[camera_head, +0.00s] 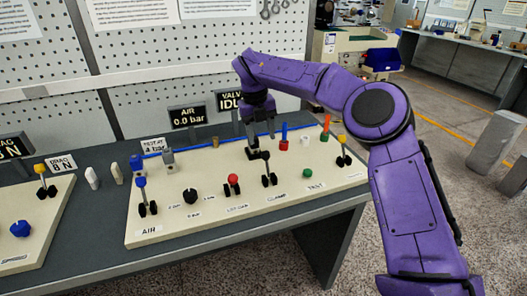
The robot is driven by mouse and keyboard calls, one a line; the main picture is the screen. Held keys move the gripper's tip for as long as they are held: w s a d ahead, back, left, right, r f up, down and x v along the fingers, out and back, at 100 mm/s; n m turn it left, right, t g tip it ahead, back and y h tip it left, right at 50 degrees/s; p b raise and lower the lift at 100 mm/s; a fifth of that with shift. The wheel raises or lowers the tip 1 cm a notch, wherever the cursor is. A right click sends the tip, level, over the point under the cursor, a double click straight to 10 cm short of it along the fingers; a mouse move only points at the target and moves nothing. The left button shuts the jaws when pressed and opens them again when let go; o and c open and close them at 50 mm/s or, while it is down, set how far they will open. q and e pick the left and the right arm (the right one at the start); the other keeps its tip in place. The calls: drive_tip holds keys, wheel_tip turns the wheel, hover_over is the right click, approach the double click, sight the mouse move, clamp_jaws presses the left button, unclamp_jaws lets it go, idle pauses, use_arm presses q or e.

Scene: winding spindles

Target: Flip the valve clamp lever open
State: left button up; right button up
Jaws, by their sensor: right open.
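The clamp lever (268,168) stands upright on the cream control panel (215,228), with a black knob and a dark base beside the label "CLAMP". My right gripper (252,149) points down just behind and slightly left of the lever's knob. It is open, and its fingers are small and dark in the head view. I cannot tell whether a finger touches the lever. The "VALVE IDLE" display (229,101) stands behind the panel, partly covered by my right gripper. My left gripper is not in view.
A blue tube (200,146) runs along the back. A second panel (48,243) lies at left.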

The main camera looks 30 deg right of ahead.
sight(265, 155)
drive_tip(key=f, duration=0.5)
drive_tip(key=shift+s+d+f, duration=0.2)
drive_tip(key=shift+d+f, duration=0.2)
clamp_jaws()
